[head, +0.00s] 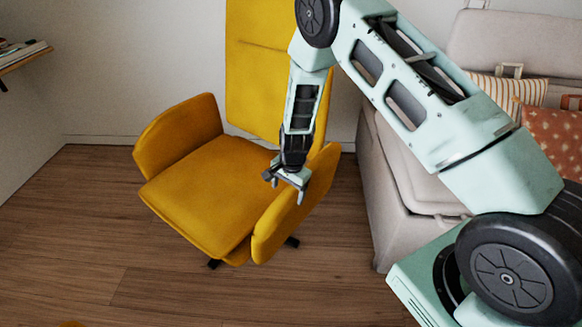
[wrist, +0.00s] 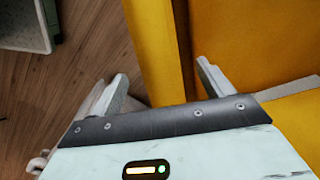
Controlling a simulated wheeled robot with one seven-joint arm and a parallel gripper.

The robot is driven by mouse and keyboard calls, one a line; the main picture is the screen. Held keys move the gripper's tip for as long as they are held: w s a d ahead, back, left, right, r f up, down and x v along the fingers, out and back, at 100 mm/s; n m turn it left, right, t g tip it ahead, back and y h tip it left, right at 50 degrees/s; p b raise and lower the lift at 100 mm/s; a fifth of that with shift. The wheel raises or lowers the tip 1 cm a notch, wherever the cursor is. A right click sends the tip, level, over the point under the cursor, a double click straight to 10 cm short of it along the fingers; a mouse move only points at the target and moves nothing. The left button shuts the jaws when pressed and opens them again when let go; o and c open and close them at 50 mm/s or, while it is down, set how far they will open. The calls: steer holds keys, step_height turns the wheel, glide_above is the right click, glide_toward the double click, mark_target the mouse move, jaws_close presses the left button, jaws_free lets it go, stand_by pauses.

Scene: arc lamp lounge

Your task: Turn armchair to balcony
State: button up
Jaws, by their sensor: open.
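The yellow armchair (head: 195,200) stands on the wood floor, on a dark swivel base, with its seat facing the lower left and its tall back against the wall side. My gripper (head: 287,192) points down at the armrest on the right (head: 285,220). In the wrist view my gripper (wrist: 163,70) is open, with the armrest's yellow edge (wrist: 155,45) between its two fingers. Whether the fingers touch it I cannot tell. Part of the chair back is hidden behind my arm. No balcony is in view.
A beige sofa (head: 400,190) stands close to the right of the chair, with a striped cushion (head: 505,88) and an orange patterned cushion (head: 555,135). A shelf with books (head: 20,52) is at the upper left.

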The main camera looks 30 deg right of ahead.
step_height(320, 180, up, 11)
steer(key=s, duration=0.1)
steer(key=shift+d+p, duration=0.25)
steer(key=shift+p, duration=0.2)
steer(key=shift+s+f, duration=0.1)
